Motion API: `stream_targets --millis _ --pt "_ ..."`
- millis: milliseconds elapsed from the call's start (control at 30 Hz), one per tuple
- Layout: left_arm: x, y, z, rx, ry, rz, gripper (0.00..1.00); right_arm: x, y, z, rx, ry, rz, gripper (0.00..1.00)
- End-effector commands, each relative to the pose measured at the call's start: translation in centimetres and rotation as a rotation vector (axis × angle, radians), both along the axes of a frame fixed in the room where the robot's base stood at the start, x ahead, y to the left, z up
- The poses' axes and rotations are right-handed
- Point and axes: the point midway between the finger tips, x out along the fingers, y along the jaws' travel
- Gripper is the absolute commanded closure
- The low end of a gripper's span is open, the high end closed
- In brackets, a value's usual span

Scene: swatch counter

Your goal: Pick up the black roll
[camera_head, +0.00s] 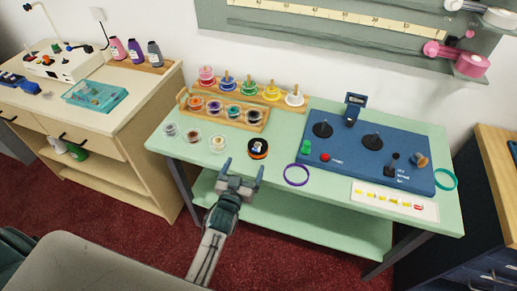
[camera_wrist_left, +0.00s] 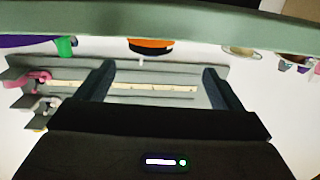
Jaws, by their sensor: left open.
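A black roll (camera_head: 258,148) with orange bands and a pale centre lies flat on the green counter near its front edge. It also shows in the left wrist view (camera_wrist_left: 150,46), partly cut off by the counter's edge. My left gripper (camera_head: 244,165) is open and empty at the front edge of the counter, just in front of the roll and slightly to its left. Its two fingers show apart in the left wrist view (camera_wrist_left: 158,67), with nothing between them. My right gripper is in neither view.
A purple ring (camera_head: 296,175) lies right of the roll, and a clear dish with pale contents (camera_head: 217,144) lies left. A wooden rack (camera_head: 222,116) of small rolls stands behind. A blue control panel (camera_head: 365,150) fills the right side. The counter's front edge (camera_head: 330,201) is close.

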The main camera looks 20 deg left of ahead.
Motion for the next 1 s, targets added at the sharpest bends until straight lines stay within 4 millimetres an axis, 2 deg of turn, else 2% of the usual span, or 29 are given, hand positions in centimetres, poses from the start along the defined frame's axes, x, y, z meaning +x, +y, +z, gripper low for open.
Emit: stream_targets --millis 233,400,633,833,1000 --pt "2.9 -0.5 0.1 -0.004 -0.033 -0.009 0.12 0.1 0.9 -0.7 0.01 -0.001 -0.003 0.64" --pt "5.3 -0.5 0.0 -0.005 -0.031 -0.008 0.12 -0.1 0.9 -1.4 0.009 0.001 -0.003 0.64" --pt "7.0 -0.7 -0.1 -0.005 -0.029 -0.008 0.12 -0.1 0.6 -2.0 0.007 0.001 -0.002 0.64" --pt "10.1 -1.2 -0.1 -0.003 -0.031 -0.008 0.12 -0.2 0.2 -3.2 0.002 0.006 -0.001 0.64" --pt "11.2 -1.1 0.0 -0.003 -0.028 -0.008 0.12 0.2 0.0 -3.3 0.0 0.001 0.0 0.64"
